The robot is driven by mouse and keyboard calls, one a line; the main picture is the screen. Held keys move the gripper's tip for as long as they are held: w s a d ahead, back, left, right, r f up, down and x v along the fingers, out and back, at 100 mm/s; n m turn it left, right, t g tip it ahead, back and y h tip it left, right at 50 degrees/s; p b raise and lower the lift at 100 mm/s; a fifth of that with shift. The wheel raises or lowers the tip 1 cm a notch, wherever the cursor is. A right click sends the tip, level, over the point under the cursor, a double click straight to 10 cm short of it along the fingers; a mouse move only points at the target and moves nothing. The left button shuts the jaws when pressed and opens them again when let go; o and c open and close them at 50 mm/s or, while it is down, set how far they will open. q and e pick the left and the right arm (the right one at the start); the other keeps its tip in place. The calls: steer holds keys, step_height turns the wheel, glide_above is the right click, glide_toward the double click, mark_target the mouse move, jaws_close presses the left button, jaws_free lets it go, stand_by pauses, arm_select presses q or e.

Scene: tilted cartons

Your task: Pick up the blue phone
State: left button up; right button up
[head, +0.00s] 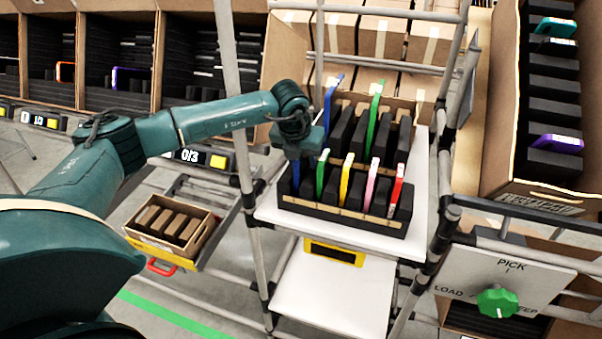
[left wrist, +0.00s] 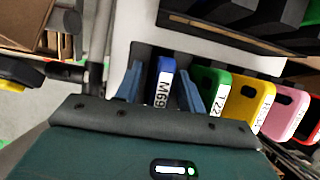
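The rack (head: 343,215) on the white shelf holds phones upright in two rows of black slots. A blue phone (head: 296,176) stands at the left end of the front row, partly under my left gripper (head: 299,150). In the left wrist view this blue phone (left wrist: 163,88) shows a white label. My left gripper (left wrist: 160,88) has its two blue fingers apart, one on each side of the phone, with small gaps showing. Another blue phone (head: 331,103) leans in the back row. My right gripper is in neither view.
Close right of the front blue phone stand green (head: 321,172), yellow (head: 346,178), pink (head: 371,184) and red (head: 396,188) phones. A green phone (head: 374,110) is in the back row. Grey frame posts (head: 236,100) flank the shelf. A small carton (head: 172,226) sits left.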

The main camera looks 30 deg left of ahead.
arm_select(q)
steer(key=shift+c, duration=0.5)
jaws_close()
